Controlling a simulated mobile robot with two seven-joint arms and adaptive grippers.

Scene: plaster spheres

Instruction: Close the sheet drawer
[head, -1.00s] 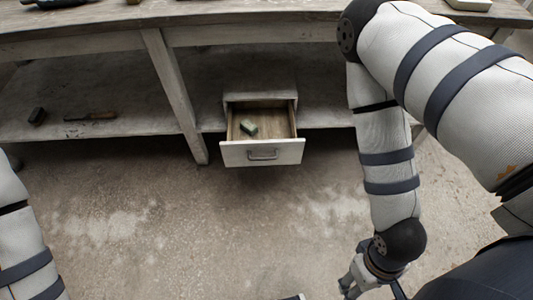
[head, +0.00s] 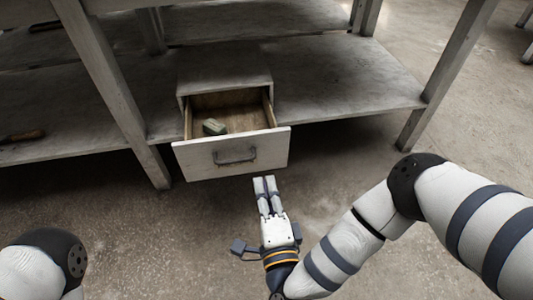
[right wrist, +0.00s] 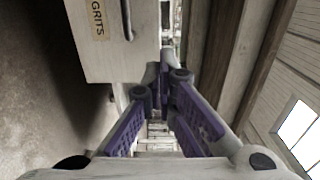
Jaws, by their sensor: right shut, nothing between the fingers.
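The sheet drawer (head: 215,161) is a pale, worn wooden drawer in a small cabinet (head: 225,75) on the bench's lower shelf. It stands open, pulled out toward me. Its front has a dark metal handle (head: 235,156). The right wrist view shows part of the drawer front (right wrist: 113,55), with a label reading "GRITS" and the handle. My right gripper (head: 264,181) is shut and empty, its fingers pointing at the drawer near the front's lower right edge. I cannot tell whether the fingertips touch it. My left gripper is out of view.
A small grey-green block (head: 214,127) lies inside the drawer. The bench's lower shelf (head: 340,85) is bare to the right of the cabinet. A bench leg (head: 120,100) stands left of the drawer. The floor (head: 190,235) in front is clear.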

